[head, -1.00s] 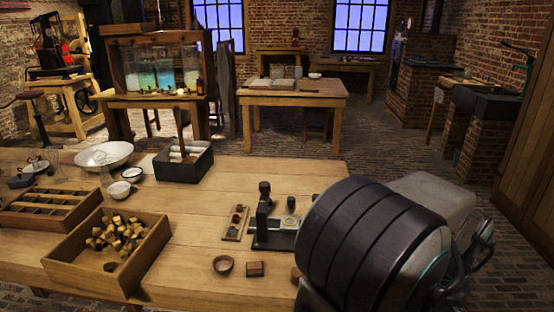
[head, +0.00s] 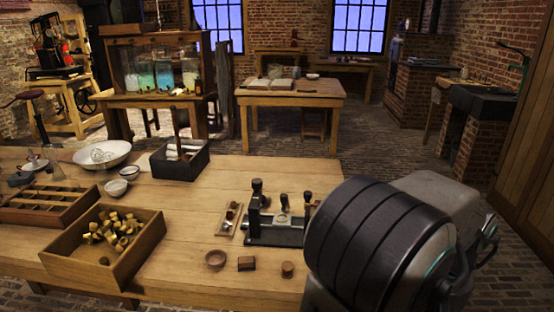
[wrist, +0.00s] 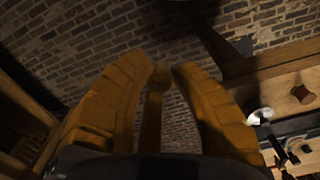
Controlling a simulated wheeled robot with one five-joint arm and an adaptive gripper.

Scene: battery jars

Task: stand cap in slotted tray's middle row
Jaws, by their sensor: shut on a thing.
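My gripper (wrist: 160,76) has amber fingers and shows only in the wrist view. It is shut on a small brown round thing (wrist: 161,75) at the fingertips, which seems to be the cap; it is dark and partly hidden by the fingers. Brick floor lies beyond it, with the bench to the right. The slotted tray (head: 45,207), a low wooden tray with parallel dividers, lies at the left of the bench in the head view, well away from my arm. Its near slots look empty, but its left end is cut off by the frame.
A wooden box (head: 143,246) holds several small yellowish pieces beside the tray. White bowls (head: 103,153), a dark crate (head: 180,160) and a black stand with posts (head: 275,229) are on the bench. A small wooden cylinder (head: 287,270) stands near the front edge. The bench centre is clear.

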